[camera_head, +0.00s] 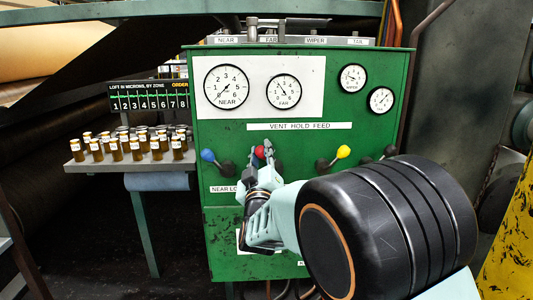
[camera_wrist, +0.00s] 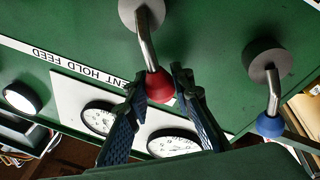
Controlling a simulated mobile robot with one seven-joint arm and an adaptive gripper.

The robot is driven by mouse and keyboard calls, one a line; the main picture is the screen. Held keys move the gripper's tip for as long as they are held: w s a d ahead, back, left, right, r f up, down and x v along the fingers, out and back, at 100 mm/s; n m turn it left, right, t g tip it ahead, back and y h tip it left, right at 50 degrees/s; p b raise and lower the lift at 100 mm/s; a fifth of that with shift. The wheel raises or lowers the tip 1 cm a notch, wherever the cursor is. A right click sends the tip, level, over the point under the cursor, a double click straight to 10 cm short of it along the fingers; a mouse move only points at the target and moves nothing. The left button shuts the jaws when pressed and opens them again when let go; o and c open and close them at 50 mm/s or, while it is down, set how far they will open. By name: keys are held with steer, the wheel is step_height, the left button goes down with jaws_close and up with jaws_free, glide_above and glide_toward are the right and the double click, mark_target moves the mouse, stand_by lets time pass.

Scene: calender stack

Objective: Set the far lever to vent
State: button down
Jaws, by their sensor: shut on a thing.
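The red-knobbed lever (camera_head: 259,152) is second from the left on the green panel (camera_head: 310,190). Its own name label is hidden behind my arm. In the wrist view the red knob (camera_wrist: 161,87) sits between the fingers of my gripper (camera_wrist: 160,90), which is shut on it. In the head view my gripper (camera_head: 262,158) reaches up to the knob from below, hiding most of the lever. A strip reading VENT HOLD FEED (camera_head: 299,126) runs above the levers. The wrist view shows the lever's metal rod (camera_wrist: 147,45) running from its round grey hub to the knob.
A blue-knobbed lever (camera_head: 210,157) leans left beside it, above a partly hidden NEAR label. A yellow-knobbed lever (camera_head: 343,152) and a dark-knobbed lever (camera_head: 388,152) lean right. Gauges (camera_head: 284,92) sit above. A shelf (camera_head: 128,165) of small jars stands left.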

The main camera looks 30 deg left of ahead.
steer(key=shift+s+a+f+n, duration=0.2)
steer(key=shift+f+n, duration=0.15)
steer(key=shift+n, duration=0.25)
steer(key=c, duration=1.7)
jaws_free()
steer(key=shift+a, duration=0.1)
steer(key=shift+o, duration=0.2)
steer(key=v, duration=1.2)
steer(key=shift+w, duration=0.1)
